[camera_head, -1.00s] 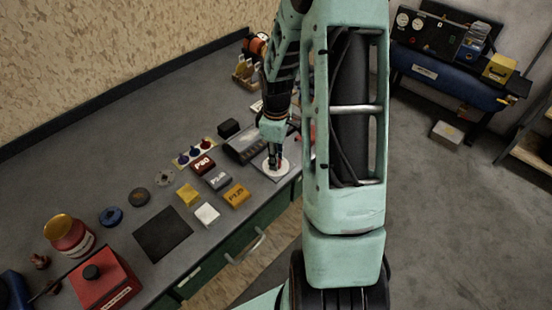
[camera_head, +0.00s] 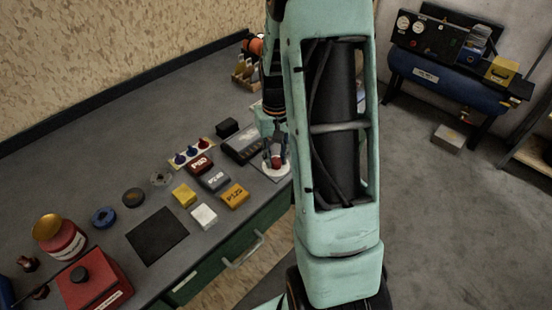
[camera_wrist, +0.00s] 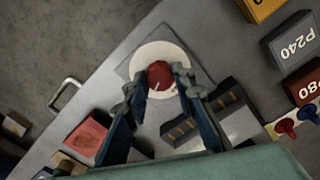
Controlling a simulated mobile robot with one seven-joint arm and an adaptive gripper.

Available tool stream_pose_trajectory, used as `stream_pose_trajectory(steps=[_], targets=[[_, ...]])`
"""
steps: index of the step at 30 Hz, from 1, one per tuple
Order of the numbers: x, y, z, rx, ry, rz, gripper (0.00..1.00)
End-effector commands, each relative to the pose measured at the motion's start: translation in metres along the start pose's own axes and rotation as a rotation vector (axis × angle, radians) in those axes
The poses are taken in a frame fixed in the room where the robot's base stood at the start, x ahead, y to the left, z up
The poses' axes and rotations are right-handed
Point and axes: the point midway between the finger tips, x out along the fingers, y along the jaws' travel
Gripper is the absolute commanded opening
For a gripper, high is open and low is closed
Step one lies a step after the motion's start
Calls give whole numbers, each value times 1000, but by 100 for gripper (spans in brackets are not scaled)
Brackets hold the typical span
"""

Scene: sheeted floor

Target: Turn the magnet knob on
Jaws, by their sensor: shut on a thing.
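The red magnet knob (camera_wrist: 159,75) sits on a round white dial (camera_wrist: 148,56) mounted on a grey square plate (camera_wrist: 126,68). My gripper (camera_wrist: 157,79) is shut on the knob, with one fingertip on either side of it in the wrist view. A thin pale mark shows on the knob's near side. In the head view the white dial (camera_head: 284,170) is partly covered by my gripper (camera_head: 275,158), which points down at it near the bench's front edge.
A dark device (camera_head: 243,148) stands close beside the plate on the left. Labelled sanding blocks, such as the orange one (camera_head: 235,196), lie nearby. A red box (camera_wrist: 88,136) is on the plate's other side. A drawer handle (camera_wrist: 66,94) juts out below the edge.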

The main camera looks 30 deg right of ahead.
Motion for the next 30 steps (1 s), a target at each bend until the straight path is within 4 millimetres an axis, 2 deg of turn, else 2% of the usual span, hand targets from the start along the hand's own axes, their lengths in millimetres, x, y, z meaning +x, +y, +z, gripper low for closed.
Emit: stream_pose_trajectory(steps=[6,15,30], targets=[[0,0,0,182,1,1,0],[0,0,0,355,1,0,0],[-1,0,0,433,1,0,0]])
